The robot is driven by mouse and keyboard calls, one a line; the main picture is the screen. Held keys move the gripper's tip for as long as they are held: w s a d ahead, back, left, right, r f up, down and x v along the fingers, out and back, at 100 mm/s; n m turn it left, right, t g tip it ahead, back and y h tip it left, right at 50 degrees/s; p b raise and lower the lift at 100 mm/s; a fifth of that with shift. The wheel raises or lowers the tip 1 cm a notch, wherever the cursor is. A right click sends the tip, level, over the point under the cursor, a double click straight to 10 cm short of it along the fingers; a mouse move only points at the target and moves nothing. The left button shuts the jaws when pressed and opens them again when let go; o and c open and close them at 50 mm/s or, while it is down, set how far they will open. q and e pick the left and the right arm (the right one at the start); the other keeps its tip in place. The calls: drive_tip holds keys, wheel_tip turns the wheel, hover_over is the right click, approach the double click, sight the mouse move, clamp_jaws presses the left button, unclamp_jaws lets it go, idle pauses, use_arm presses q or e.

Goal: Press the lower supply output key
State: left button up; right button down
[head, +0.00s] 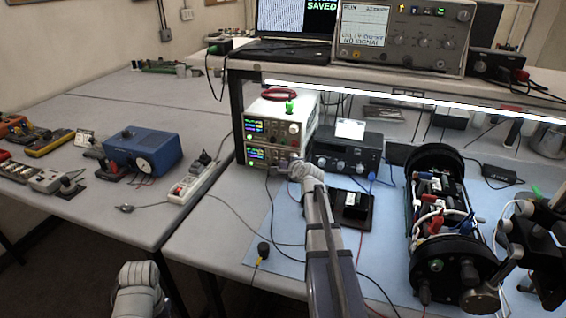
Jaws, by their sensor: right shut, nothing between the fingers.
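Two white power supplies are stacked under the shelf, with lit coloured displays facing me. The upper supply (275,127) sits on the lower supply (257,155). My right arm reaches up from the bottom middle, and its gripper (286,164) is at the right part of the lower supply's front panel. The gripper is shut and empty. The arm's end hides that part of the panel, so I cannot see the output key or tell whether the fingertips touch it. Of my left arm, only a grey part shows at the bottom left; its gripper is out of view.
A black instrument (347,152) stands right of the supplies, with a small dark box (352,208) in front. An open black cylinder frame (438,215) with wiring lies at the right on the blue mat (290,240). Loose cables cross the bench. A blue device (143,148) stands left.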

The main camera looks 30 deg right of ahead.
drive_tip(key=shift+s+a, duration=0.5)
drive_tip(key=shift+a, duration=0.1)
drive_tip(key=shift+s+a, duration=0.1)
drive_tip(key=shift+s+a, duration=1.55)
drive_tip(key=shift+a, duration=0.25)
